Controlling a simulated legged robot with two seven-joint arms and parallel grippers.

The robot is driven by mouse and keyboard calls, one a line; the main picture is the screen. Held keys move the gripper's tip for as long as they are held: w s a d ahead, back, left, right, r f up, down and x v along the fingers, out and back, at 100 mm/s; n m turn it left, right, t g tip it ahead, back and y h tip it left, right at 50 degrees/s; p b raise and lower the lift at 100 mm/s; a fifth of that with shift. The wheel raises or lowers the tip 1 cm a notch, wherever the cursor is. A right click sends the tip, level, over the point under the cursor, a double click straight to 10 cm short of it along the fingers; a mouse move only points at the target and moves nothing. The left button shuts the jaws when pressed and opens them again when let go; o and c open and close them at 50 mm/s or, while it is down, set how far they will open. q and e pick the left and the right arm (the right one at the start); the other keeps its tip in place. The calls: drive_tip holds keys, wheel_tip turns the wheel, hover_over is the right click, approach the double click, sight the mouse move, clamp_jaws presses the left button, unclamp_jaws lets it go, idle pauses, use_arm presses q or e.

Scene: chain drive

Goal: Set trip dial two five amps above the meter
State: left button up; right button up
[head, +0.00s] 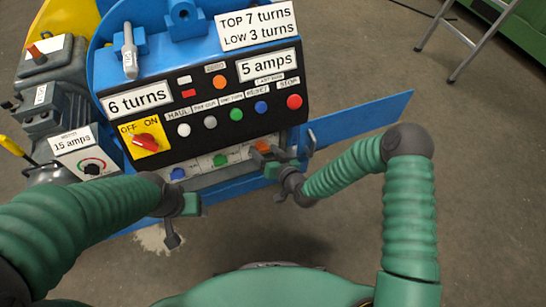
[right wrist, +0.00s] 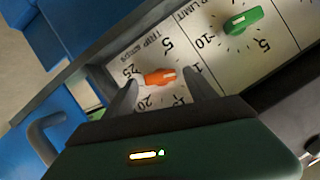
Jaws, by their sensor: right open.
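The trip dial's orange knob (right wrist: 160,77) is on a white plate lettered "TRIP AMPS", with 5, 20 and 25 readable. Its white mark points right, toward a number partly hidden by a finger. My right gripper (right wrist: 163,92) is open, with one finger on each side of the knob; I cannot tell whether they touch it. In the head view my right gripper (head: 281,168) is at the panel's lower right, by the orange knob (head: 262,146). A "15 amps" sign (head: 73,140) is above a round dial (head: 92,166) at left. My left gripper (head: 185,206) is below the panel, its fingers unclear.
A green knob (right wrist: 243,20) is beside the trip dial; a blue knob (head: 178,173) is farther left. The black panel (head: 160,112) carries several buttons, a red OFF/ON switch (head: 146,141) and a "5 amps" sign (head: 268,65). A blue plate (head: 365,116) extends right.

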drive_tip(key=p+v, duration=0.4)
drive_tip(key=v, duration=1.2)
drive_tip(key=shift+s+p, duration=0.15)
drive_tip(key=shift+p, duration=0.25)
drive_tip(key=shift+d+f, duration=0.1)
drive_tip(key=shift+d, duration=0.05)
